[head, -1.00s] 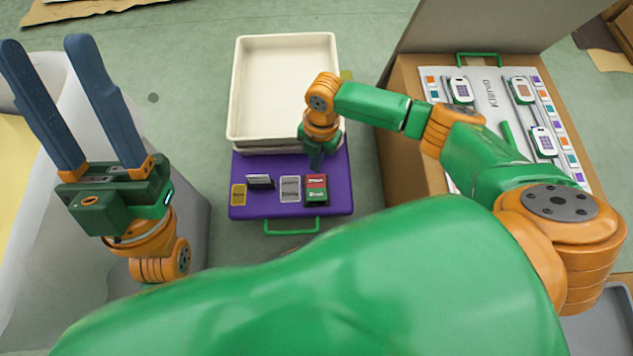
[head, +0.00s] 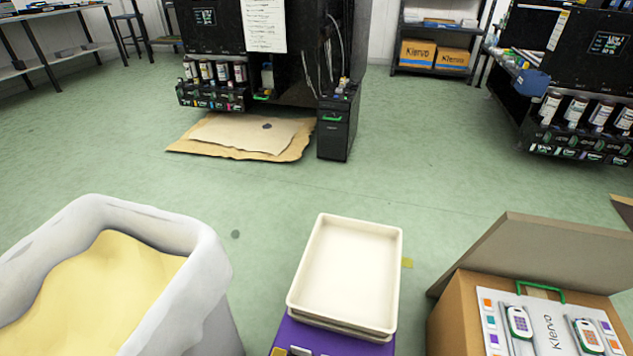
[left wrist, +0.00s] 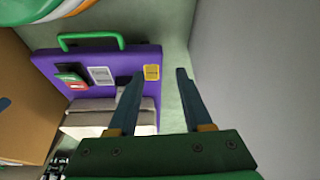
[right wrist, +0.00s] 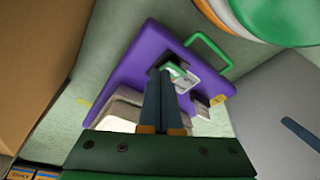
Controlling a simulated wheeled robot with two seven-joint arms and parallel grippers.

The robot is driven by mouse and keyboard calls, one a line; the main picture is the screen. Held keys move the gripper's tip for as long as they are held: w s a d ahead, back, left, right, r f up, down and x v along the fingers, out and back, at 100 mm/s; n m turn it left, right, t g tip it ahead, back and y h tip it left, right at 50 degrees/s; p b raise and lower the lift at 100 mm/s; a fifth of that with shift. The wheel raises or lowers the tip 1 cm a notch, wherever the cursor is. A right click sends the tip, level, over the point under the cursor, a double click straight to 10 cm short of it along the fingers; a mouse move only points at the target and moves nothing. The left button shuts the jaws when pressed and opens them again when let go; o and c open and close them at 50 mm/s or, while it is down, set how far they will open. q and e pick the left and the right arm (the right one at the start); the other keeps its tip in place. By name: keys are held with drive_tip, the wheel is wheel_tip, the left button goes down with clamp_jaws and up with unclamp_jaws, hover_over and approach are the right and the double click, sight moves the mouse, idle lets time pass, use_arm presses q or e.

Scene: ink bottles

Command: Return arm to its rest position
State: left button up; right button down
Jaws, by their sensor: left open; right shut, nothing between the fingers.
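Neither of my arms shows in the head view. My left gripper (left wrist: 159,73) is open and empty in the left wrist view. A purple board (left wrist: 135,57) with a green handle (left wrist: 90,36) shows beyond its fingers, to the left. My right gripper (right wrist: 160,72) is shut with nothing held in the right wrist view. Its fingers cover part of the purple board (right wrist: 128,66) from that camera. Small cartridge-like pieces lie on the board, partly hidden by the fingers. A strip of the board (head: 283,335) shows at the bottom of the head view.
Stacked cream trays (head: 350,265) sit at the board's far end. A lined bin (head: 205,265) with yellow content stands at left. An open cardboard box (head: 450,320) with labelled devices stands at right. Black printers (head: 275,65) and shelves stand behind.

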use_arm(q)
drive_tip(key=s+a+r+g+p, duration=0.3)
drive_tip(key=s+r+p, duration=1.4)
drive_tip(key=p, duration=2.1)
wheel_tip(320, 180, up, 4)
drive_tip(key=shift+f+y, duration=0.15)
drive_tip(key=shift+y, duration=0.15)
use_arm(e)
drive_tip(key=s+d+r+g, duration=0.1)
drive_tip(key=s+d+r, duration=0.1)
drive_tip(key=s+r, duration=0.6)
drive_tip(key=s+d+r+h, duration=0.1)
drive_tip(key=s+d+r, duration=0.1)
drive_tip(key=s+r, duration=0.6)
wheel_tip(320, 180, up, 6)
drive_tip(key=shift+d+f+m+g, duration=0.2)
drive_tip(key=shift+d+m+g, duration=0.05)
drive_tip(key=shift+m+g, duration=0.15)
